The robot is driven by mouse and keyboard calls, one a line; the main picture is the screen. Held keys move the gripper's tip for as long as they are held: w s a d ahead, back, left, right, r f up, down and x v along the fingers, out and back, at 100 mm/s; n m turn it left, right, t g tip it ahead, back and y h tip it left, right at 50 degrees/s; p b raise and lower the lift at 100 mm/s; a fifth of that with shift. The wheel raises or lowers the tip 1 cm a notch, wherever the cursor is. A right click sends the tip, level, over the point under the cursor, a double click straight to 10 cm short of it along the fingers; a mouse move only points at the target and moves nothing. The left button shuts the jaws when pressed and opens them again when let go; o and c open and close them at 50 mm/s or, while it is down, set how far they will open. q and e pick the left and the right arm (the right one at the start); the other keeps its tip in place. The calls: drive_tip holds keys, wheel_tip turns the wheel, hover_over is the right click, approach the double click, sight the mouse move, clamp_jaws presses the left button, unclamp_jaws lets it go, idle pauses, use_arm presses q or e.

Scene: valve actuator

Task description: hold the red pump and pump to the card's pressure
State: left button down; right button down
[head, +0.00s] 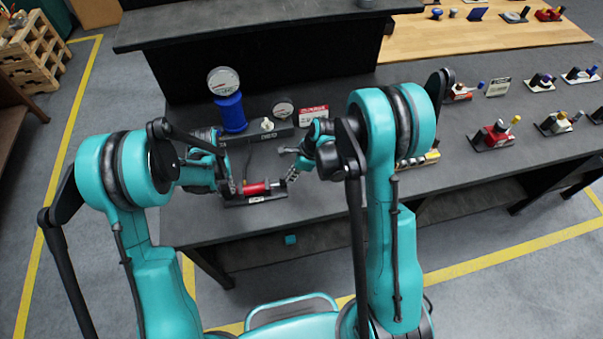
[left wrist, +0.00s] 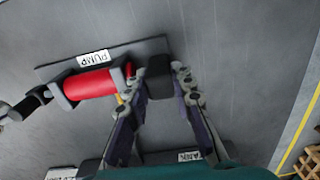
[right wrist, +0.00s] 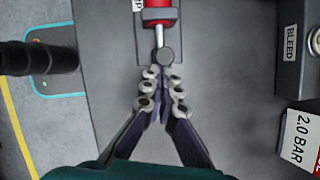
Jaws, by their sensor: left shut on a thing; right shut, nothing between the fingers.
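The red pump (head: 256,188) lies on a dark base plate on the grey bench; its red barrel and PUMP label also show in the left wrist view (left wrist: 90,85). My left gripper (head: 230,188) is shut on the black end block (left wrist: 159,76) of the pump. My right gripper (right wrist: 163,82) is shut and empty, its fingertips close to the round grey knob (right wrist: 163,57) on the pump's silver rod (right wrist: 159,36). I cannot tell whether they touch. The rod is partly out of the barrel. The card (right wrist: 301,140) reads 2.0 BAR.
A gauge (head: 223,81) on a blue cylinder (head: 230,113) and a smaller gauge (head: 283,107) stand behind the pump; their readings are too small to tell. A dark block marked BLEED (right wrist: 290,45) lies beside the card. Several other fixtures stand on the right of the bench.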

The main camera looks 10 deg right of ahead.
drive_tip(key=shift+a, duration=1.25)
drive_tip(key=d, duration=0.2)
drive_tip(key=s+d, duration=0.1)
drive_tip(key=d, duration=0.1)
drive_tip(key=shift+d, duration=0.3)
drive_tip(key=v, duration=1)
drive_tip(key=shift+a, duration=0.2)
